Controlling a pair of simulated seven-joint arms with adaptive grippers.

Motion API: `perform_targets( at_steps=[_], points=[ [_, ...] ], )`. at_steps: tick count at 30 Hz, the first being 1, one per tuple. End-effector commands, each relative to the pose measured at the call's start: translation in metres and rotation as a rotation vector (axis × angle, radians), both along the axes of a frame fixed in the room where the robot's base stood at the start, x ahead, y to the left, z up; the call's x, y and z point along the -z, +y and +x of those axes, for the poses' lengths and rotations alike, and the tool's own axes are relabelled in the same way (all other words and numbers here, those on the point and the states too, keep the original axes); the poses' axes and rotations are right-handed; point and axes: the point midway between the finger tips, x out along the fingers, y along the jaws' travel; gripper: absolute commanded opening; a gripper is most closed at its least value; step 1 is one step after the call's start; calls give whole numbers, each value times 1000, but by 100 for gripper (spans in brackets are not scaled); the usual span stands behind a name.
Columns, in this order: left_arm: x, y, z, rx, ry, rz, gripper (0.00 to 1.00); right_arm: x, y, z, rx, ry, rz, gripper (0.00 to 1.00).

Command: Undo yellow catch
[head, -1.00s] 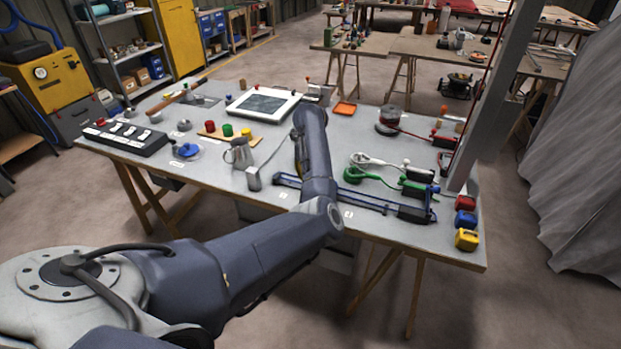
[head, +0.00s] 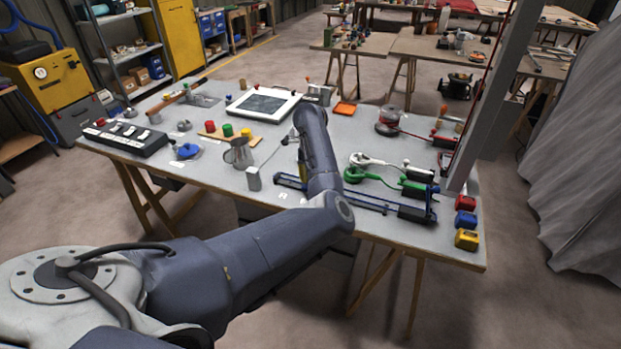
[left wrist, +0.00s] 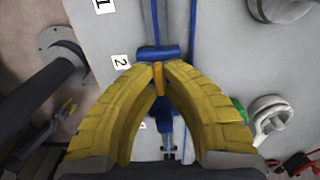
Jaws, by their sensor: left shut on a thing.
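A long blue bar clamp (head: 370,204) lies along the front of the bench, partly hidden by my left arm in the head view. In the left wrist view its blue bar runs up the picture, with a blue cross block (left wrist: 150,54) near the middle. A small orange-yellow catch (left wrist: 159,82) sits just below this block. My left gripper (left wrist: 158,75) has ribbed yellow fingers that meet at the catch and are shut on it. The fingers partly cover the catch, so its angle is hard to judge. My left arm hides this gripper's fingers in the head view. My right gripper is not in view.
Red, blue and yellow blocks (head: 467,240) stand at the right edge. A grey post (head: 495,95) rises there. A metal jug (head: 240,153) stands to the left.

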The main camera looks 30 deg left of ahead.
Motion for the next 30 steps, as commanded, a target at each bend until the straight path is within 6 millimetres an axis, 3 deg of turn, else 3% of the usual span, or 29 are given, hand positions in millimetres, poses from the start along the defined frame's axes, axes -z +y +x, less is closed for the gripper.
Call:
perform_targets(
  at_steps=[9,10,15,25,30],
  points=[
    [1,0,0,-1,1,0,0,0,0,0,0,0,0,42],
    [1,0,0,-1,1,0,13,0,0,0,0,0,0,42],
    [0,0,0,-1,1,0,33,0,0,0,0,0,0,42],
    [-4,0,0,-1,0,1,33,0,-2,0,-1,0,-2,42],
    [-24,0,1,-1,-3,1,33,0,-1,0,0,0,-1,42]
  ],
)
